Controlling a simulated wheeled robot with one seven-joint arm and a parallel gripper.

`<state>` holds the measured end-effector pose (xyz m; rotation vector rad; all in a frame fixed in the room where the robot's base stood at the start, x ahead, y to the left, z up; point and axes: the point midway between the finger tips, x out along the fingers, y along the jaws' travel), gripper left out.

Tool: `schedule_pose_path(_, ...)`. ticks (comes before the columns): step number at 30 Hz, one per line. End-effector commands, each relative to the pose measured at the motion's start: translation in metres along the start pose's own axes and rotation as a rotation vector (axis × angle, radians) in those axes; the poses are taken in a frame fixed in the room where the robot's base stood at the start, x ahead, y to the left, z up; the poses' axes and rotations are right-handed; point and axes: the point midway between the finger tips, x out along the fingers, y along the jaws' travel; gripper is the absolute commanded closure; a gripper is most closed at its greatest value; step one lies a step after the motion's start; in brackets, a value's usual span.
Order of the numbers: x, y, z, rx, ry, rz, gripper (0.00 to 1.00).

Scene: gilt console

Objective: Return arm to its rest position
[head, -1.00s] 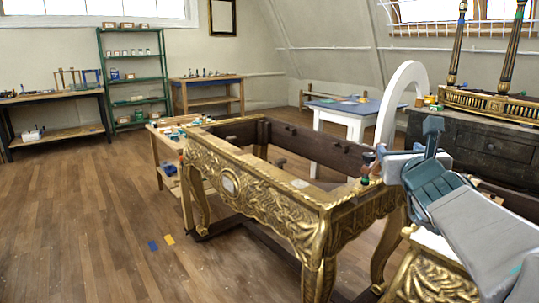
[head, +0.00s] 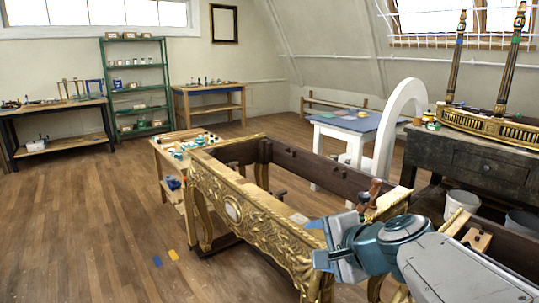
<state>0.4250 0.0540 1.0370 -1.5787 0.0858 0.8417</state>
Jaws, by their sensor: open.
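My gripper (head: 320,244) is in the lower right of the head view, at the end of my grey and teal arm. Its two pale blue fingers are apart, and I see nothing between them. The arm reaches in from the lower right corner, and the gripper shows in front of the right end of the gilt console (head: 258,222). The arm and gripper hide part of that end. I cannot tell whether they touch it.
A dark workbench (head: 488,167) stands at right, with pale buckets (head: 461,203) by it. A white arch (head: 392,122) and blue-topped table (head: 345,124) are behind. A small wooden table (head: 168,160) with jars stands beyond the console. Wooden floor (head: 90,220) at left is mostly clear.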

Motion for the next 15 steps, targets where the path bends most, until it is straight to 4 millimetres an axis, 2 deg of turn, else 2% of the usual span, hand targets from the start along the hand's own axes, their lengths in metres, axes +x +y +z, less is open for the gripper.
schedule_pose_path(1, -0.010, -0.001, 0.009, -0.091, -0.023, 0.061, 0.41)
schedule_pose_path(3, -0.018, 0.013, 0.019, -0.228, -0.055, 0.153, 0.41)
schedule_pose_path(7, -0.037, 0.038, 0.029, -0.479, -0.117, 0.322, 0.41)
schedule_pose_path(15, -0.087, 0.077, 0.024, -0.933, -0.236, 0.643, 0.41)
